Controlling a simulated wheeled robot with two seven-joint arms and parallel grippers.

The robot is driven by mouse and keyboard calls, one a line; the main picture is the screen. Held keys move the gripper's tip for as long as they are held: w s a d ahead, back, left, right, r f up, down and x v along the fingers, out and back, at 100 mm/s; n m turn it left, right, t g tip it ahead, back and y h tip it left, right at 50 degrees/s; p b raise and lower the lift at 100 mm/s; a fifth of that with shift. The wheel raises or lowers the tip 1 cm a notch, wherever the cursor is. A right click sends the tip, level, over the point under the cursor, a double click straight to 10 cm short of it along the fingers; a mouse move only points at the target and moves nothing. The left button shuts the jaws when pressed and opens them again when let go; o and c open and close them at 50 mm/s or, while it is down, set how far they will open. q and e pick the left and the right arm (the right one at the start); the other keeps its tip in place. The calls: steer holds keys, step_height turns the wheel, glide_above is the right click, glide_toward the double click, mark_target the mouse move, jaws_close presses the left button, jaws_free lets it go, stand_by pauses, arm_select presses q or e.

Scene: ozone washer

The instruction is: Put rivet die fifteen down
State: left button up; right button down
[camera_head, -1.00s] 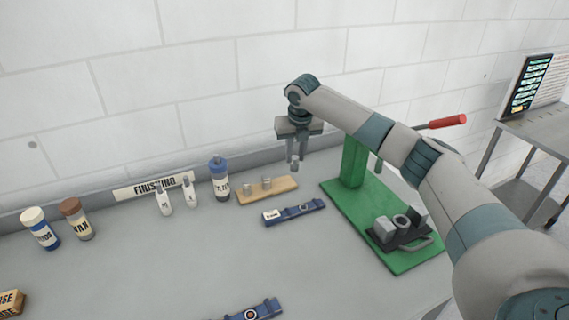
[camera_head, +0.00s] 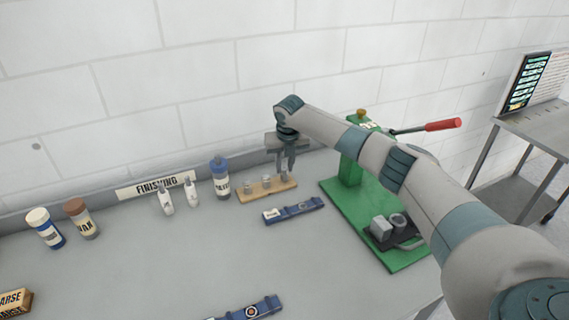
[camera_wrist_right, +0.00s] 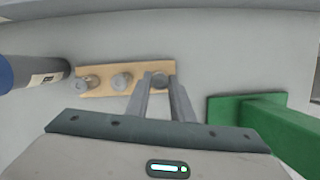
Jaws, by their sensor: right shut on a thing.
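My right gripper (camera_head: 287,166) is shut on a small grey metal die, rivet die fifteen (camera_wrist_right: 159,79). The gripper points down at the right end of a tan wooden die holder (camera_head: 257,195). In the right wrist view the die sits between the two fingertips (camera_wrist_right: 164,82), over the right end of the holder (camera_wrist_right: 103,92). I cannot tell whether it is fully seated. Two other grey dies (camera_wrist_right: 88,84) and (camera_wrist_right: 121,81) stand on the holder to its left. My left gripper is not in view.
A blue-capped bottle (camera_head: 220,180) stands close left of the holder. A blue tool (camera_head: 294,210) lies in front. A green press (camera_head: 374,228) with a red-handled lever (camera_head: 443,125) stands to the right. The middle of the grey table (camera_head: 160,260) is clear.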

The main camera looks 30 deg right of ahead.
steer(key=shift+f, duration=0.25)
steer(key=c, duration=1.5)
jaws_free()
steer(key=shift+f, duration=0.15)
steer(key=shift+c, duration=0.2)
steer(key=b+v, duration=0.3)
steer(key=v, duration=0.9)
steer(key=shift+s, duration=0.1)
steer(key=shift+s, duration=0.1)
